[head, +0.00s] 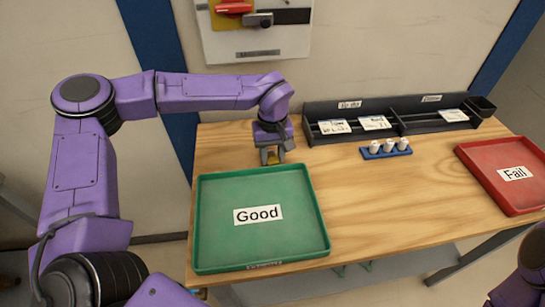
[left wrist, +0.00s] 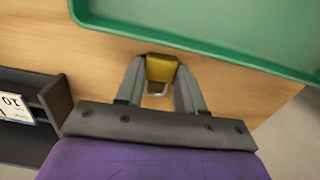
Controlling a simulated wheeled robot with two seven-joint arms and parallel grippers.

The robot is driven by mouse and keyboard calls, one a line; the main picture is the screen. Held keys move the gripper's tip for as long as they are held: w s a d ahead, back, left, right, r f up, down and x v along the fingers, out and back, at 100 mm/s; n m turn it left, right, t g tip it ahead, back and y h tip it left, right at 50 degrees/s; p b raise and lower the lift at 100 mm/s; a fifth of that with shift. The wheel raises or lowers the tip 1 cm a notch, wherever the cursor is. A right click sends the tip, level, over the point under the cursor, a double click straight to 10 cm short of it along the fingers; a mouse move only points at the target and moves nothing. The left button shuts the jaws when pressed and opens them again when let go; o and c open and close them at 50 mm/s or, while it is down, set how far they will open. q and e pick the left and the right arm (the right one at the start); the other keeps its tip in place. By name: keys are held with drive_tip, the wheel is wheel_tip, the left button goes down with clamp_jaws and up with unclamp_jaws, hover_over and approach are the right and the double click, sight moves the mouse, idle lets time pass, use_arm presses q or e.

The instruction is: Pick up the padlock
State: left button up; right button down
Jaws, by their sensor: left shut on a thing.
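The padlock (left wrist: 161,70) has a yellow body and a metal shackle. In the left wrist view it sits between the two fingers of my left gripper (left wrist: 160,85), with the shackle toward the palm. In the head view my left gripper (head: 272,155) points down behind the green tray's back edge, and a bit of the yellow padlock (head: 273,158) shows between its fingers. The gripper is shut on the padlock. I cannot tell whether the padlock touches the table. My right gripper is not in view; only part of my right arm shows at the lower right.
The green "Good" tray (head: 210,225) lies just in front of the gripper. A red "Fail" tray (head: 490,195) is at the right. A black organizer (head: 390,128) stands at the back, with a blue holder (head: 372,154) of white pieces before it. The middle tabletop is clear.

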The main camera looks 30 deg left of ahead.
use_arm(q)
wheel_tip(320, 180, up, 3)
drive_tip(key=shift+w+f, duration=0.1)
drive_tip(key=s+d+r+b, duration=0.2)
drive_tip(key=s+d+r, duration=0.7)
drive_tip(key=s+r, duration=0.1)
drive_tip(key=shift+s, duration=0.55)
drive_tip(key=shift+a+r, duration=0.1)
